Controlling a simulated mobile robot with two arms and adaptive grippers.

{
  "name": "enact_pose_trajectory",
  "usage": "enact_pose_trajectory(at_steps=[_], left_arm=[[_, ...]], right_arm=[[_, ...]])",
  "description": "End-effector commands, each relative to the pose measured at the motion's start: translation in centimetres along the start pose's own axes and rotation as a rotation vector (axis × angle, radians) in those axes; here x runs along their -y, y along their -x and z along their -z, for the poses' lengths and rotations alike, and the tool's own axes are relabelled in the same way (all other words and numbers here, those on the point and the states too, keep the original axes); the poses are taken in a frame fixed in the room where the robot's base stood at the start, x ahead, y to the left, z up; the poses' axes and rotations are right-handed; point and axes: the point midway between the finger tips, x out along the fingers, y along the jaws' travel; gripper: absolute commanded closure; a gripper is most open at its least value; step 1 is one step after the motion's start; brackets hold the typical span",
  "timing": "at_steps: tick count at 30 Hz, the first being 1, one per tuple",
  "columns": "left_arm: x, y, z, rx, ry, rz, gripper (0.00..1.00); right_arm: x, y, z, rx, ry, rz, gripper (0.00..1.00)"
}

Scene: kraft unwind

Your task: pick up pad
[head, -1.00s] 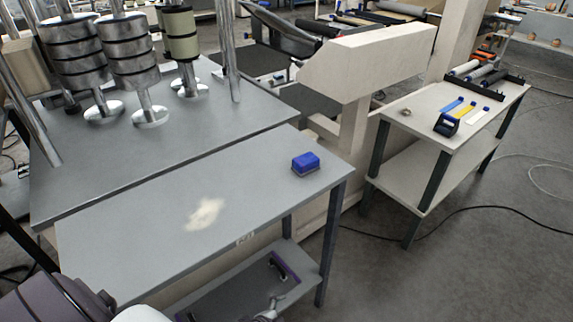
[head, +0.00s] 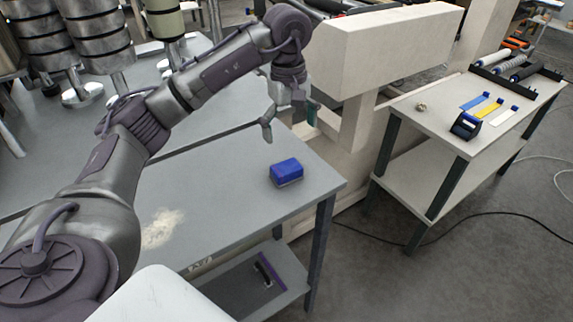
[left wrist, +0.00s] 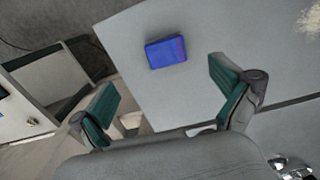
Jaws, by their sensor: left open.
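The pad (head: 286,171) is a small blue block with a greyish lower layer, lying on the grey table (head: 225,215) near its right end. It also shows in the left wrist view (left wrist: 166,52), beyond and between my fingertips. My left gripper (head: 290,124) is open and empty, above the table's far edge, behind the pad and apart from it. Its two green-padded fingers show in the left wrist view (left wrist: 163,88). My right gripper is not in view.
A pale dusty patch (head: 162,228) lies on the table left of the pad. A beige machine frame (head: 385,50) stands just behind the table's right end. A side table (head: 440,125) on the right holds coloured strips, a dark blue tool and rollers. Metal rollers on posts (head: 95,60) stand at the back left.

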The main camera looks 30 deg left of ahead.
Motion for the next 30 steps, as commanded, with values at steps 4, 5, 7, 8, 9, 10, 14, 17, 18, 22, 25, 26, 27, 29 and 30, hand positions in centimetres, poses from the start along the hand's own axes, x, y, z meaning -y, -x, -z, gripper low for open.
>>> enact_pose_trajectory(at_steps=[4, 5, 7, 8, 9, 10, 14, 17, 18, 22, 25, 26, 27, 29, 30], left_arm=[[0.9, -0.7, 1.0, -0.043, -0.005, 0.030, 0.00], [0.9, -1.2, 1.0, -0.042, -0.005, 0.031, 0.00], [1.0, -2.6, 1.0, -0.040, -0.005, 0.032, 0.00], [0.9, -3.2, 1.1, -0.040, -0.004, 0.031, 0.00], [0.9, -4.0, 1.1, -0.039, -0.004, 0.031, 0.00], [1.0, -4.6, 1.1, -0.038, -0.004, 0.031, 0.00], [0.9, -6.7, 1.2, -0.038, -0.003, 0.027, 0.00], [0.9, -7.5, 1.2, -0.039, -0.004, 0.025, 0.00], [0.9, -7.7, 1.2, -0.039, -0.004, 0.024, 0.00], [0.9, -8.7, 1.3, -0.036, -0.004, 0.027, 0.00], [0.8, -10.1, 1.5, -0.035, -0.002, 0.028, 0.00], [0.8, -10.6, 1.6, -0.036, -0.002, 0.029, 0.00], [0.7, -11.3, 1.6, -0.036, -0.003, 0.027, 0.00], [0.7, -12.1, 1.7, -0.035, -0.003, 0.026, 0.00], [0.7, -12.4, 1.7, -0.036, -0.003, 0.025, 0.00]], right_arm=[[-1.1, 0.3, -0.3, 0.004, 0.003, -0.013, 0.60], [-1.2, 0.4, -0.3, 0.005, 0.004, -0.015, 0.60], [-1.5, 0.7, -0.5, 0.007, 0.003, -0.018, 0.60], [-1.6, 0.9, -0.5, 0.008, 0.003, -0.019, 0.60], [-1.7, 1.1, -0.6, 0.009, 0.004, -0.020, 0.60], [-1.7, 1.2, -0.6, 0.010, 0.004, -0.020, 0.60], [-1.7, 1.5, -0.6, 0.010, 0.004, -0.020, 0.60], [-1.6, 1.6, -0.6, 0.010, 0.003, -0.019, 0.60], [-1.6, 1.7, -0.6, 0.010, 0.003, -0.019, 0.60], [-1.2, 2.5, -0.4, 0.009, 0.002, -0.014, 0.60], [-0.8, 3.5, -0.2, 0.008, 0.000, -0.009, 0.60], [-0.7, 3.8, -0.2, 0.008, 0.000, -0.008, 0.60], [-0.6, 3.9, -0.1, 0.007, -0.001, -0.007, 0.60], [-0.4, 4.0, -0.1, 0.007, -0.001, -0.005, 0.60], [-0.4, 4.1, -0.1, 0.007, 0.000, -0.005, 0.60]])
